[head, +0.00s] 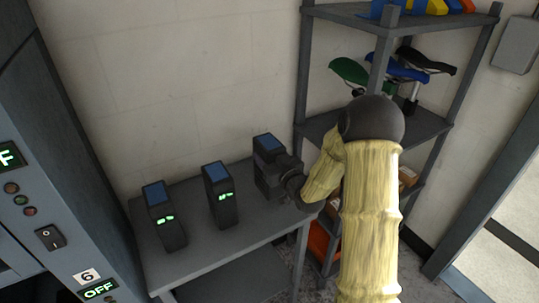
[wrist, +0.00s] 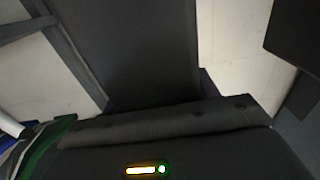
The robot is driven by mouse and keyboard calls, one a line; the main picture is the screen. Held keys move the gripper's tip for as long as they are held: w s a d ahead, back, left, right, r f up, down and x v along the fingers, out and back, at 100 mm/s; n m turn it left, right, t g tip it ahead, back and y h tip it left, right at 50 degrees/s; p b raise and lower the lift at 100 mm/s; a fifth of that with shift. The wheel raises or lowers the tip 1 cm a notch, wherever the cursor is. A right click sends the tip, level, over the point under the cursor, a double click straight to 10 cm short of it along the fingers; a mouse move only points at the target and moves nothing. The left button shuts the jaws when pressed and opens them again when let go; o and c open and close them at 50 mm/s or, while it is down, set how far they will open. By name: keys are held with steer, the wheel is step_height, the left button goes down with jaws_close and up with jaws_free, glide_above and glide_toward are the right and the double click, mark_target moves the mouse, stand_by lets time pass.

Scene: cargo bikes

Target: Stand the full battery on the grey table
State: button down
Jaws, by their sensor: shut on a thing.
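The grey table (head: 205,255) stands against the wall in the head view. Two similar batteries, a left one (head: 165,228) and a middle one (head: 222,205), stand upright on the table with green lights showing. In the wrist view a dark surface fills the middle, too close to identify surely.
A dark shelf rack (head: 302,70) stands right of the table, with a green saddle (head: 349,72) and other saddles on it. A grey cabinet with lit panels (head: 60,190) stands at the left. The table's front strip is clear.

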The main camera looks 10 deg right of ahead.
steer(key=f, duration=0.3)
steer(key=shift+w+f, duration=0.2)
steer(key=shift+f, duration=0.1)
steer(key=shift+s+a+f, duration=0.1)
steer(key=shift+s+a, duration=0.05)
steer(key=shift+a, duration=0.05)
steer(key=c, duration=0.6)
jaws_free()
steer(key=shift+d+f, duration=0.15)
steer(key=shift+d, duration=0.05)
steer(key=shift+c, duration=0.2)
steer(key=shift+o, duration=1.1)
steer(key=shift+s+d, duration=0.1)
steer(key=shift+d, duration=0.1)
steer(key=shift+s+a, duration=0.1)
